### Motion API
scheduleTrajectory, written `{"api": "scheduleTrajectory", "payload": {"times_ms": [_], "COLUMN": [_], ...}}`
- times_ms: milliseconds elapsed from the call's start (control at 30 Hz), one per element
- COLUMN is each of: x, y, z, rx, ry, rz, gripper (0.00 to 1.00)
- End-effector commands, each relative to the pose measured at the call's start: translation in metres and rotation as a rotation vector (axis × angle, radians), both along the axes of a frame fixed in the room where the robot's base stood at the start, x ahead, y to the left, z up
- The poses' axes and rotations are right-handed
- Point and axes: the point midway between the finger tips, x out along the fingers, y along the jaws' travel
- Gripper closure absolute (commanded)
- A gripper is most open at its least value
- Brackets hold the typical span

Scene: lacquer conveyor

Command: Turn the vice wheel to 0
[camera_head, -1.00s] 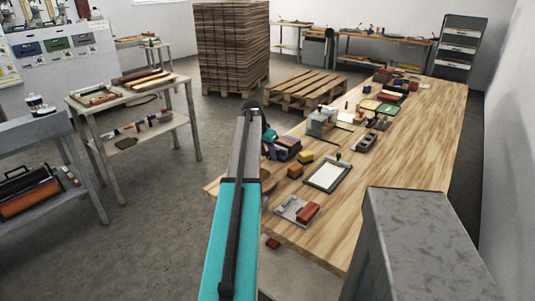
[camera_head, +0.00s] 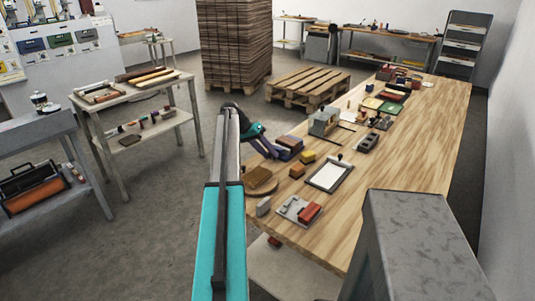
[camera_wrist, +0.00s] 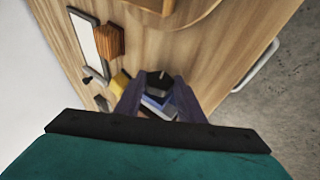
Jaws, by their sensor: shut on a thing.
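My gripper (camera_head: 272,152) is at the left edge of the long wooden table, beside a stack of dark and blue blocks (camera_head: 291,143). In the wrist view its two purple fingers (camera_wrist: 158,84) point ahead and are shut on a small dark angular piece (camera_wrist: 158,78). Blue and grey block-like things show just behind and below that piece. I cannot tell whether the piece is part of a vice. A grey blocky device (camera_head: 323,121) stands farther back on the table. No numbered wheel can be made out in either view.
The wooden table (camera_head: 415,145) holds a round wooden board (camera_head: 261,181), a framed white sheet (camera_head: 329,174), a brown block (camera_head: 297,172) and a red block (camera_head: 308,212). A grey cabinet (camera_head: 415,225) stands at the front right.

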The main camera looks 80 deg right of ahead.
Motion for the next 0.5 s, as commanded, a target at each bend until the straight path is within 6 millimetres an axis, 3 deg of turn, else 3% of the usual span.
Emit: {"api": "scheduleTrajectory", "payload": {"times_ms": [333, 367, 433, 500], "x": [0.0012, 0.0011, 0.0009, 0.0006], "y": [-0.0041, -0.0040, -0.0037, -0.0031], "z": [0.0011, 0.0011, 0.0010, 0.0007], "rx": [-0.009, -0.009, -0.008, -0.006], "ry": [0.000, 0.000, 0.001, 0.000], "rz": [0.008, 0.008, 0.007, 0.006], "gripper": [0.87, 0.60, 0.48, 0.46]}}
